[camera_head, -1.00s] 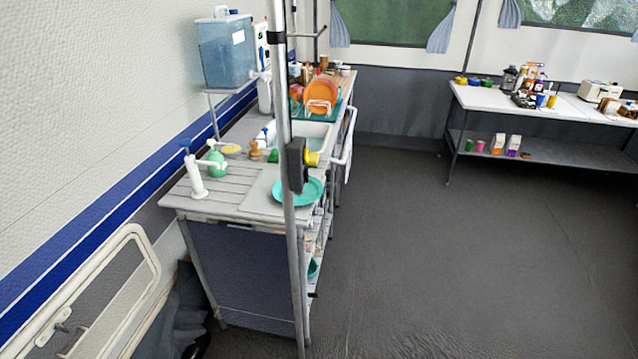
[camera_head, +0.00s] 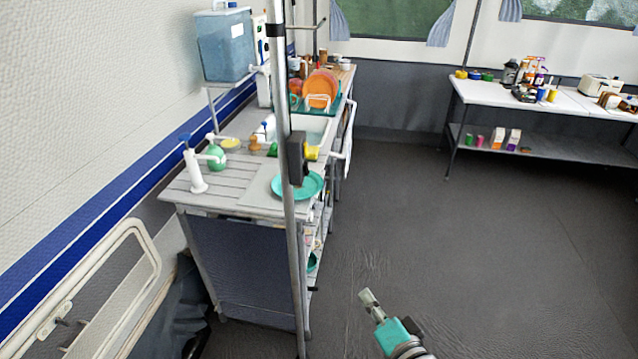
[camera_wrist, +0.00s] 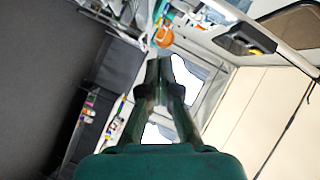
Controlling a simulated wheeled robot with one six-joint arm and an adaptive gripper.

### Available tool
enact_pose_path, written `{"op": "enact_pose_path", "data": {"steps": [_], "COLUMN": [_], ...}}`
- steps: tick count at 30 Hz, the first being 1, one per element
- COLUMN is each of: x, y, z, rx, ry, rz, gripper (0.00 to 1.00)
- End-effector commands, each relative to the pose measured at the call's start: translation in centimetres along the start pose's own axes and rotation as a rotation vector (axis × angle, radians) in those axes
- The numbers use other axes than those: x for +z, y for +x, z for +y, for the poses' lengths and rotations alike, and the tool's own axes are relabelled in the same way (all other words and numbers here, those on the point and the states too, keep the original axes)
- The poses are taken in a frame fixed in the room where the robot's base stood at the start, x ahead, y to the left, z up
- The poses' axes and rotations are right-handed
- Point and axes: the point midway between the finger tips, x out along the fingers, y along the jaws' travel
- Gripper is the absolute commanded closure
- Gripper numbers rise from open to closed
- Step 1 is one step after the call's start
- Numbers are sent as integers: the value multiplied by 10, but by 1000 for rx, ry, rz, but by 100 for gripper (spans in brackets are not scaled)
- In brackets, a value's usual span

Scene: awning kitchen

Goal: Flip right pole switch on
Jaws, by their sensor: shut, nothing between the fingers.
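A grey metal pole (camera_head: 287,232) stands upright in front of the kitchen unit in the head view. A black switch box (camera_head: 296,158) is fixed on it, with a yellow part (camera_head: 312,153) showing at its right side. In the wrist view, a pale pole crosses the upper right, with a dark box (camera_wrist: 252,38) on it. My gripper (camera_head: 367,296) is at the lower middle of the head view, below and right of the box and apart from it. It is shut and empty. Its fingers (camera_wrist: 164,64) also show in the wrist view. The switch's position is too small to tell.
The kitchen unit (camera_head: 205,203) stands behind the pole, with a teal plate (camera_head: 308,187), a white pump (camera_head: 193,170) and a dish rack with orange plates. A white table (camera_head: 480,95) with several items stands at the back right. The floor to the right is clear.

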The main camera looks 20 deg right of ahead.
Motion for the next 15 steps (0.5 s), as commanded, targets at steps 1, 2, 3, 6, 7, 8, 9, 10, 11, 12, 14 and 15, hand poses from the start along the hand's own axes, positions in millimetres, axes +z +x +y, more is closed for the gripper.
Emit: {"op": "enact_pose_path", "data": {"steps": [1,2,3,6,7,8,9,10,11,12,14,15], "x": [-9,-13,-18,-32,-36,-40,-46,-51,-55,-61,-70,-76], "y": [9,14,20,34,38,42,46,50,53,57,63,66], "z": [-9,-14,-21,-37,-43,-48,-55,-61,-66,-74,-86,-94], "rx": [-15,-22,-30,-51,-56,-63,-71,-77,-83,-90,-102,-109], "ry": [24,42,64,117,133,148,168,180,195,212,237,254], "rz": [-2,-6,-12,-30,-37,-43,-51,-57,-64,-74,-88,-98], "gripper": [100,100,100,100,100,100,100,100,100,100,100,100]}}
